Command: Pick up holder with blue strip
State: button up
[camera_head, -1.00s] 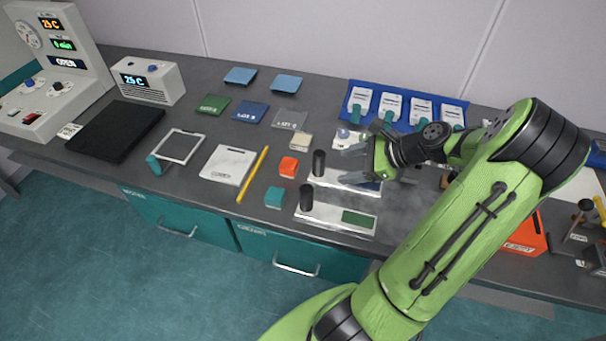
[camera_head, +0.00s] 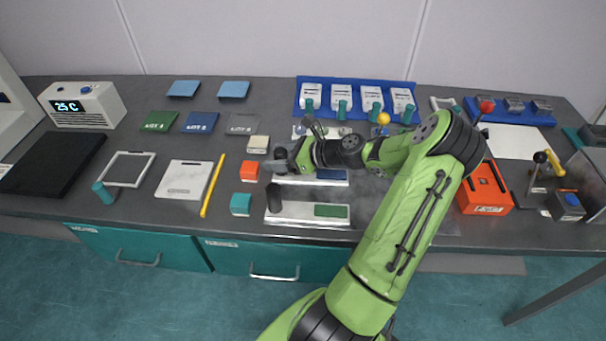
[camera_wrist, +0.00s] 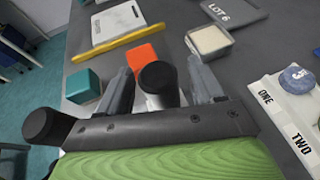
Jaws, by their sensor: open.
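The holder with blue strip (camera_head: 305,178) is a silver plate with a dark blue strip (camera_head: 332,174) at its right end and a black upright knob at its left. In the wrist view its black knob (camera_wrist: 158,78) stands between the two fingers. My gripper (camera_head: 275,168) is open, with a finger on either side of that knob; I cannot tell whether they touch it. My wrist covers part of the holder in the head view. A similar holder with a green strip (camera_head: 297,216) lies just in front, its black knob (camera_wrist: 42,125) at lower left in the wrist view.
An orange block (camera_head: 250,170), a teal block (camera_head: 241,204) and a yellow stick (camera_head: 212,186) lie left of the holders. A small tray (camera_head: 258,144) sits behind. A white ONE/TWO panel (camera_wrist: 285,115) is close on the right in the wrist view.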

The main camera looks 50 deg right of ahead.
jog(key=shift+x, duration=0.75)
jog(key=shift+s, duration=0.1)
jog(key=shift+c, duration=0.5)
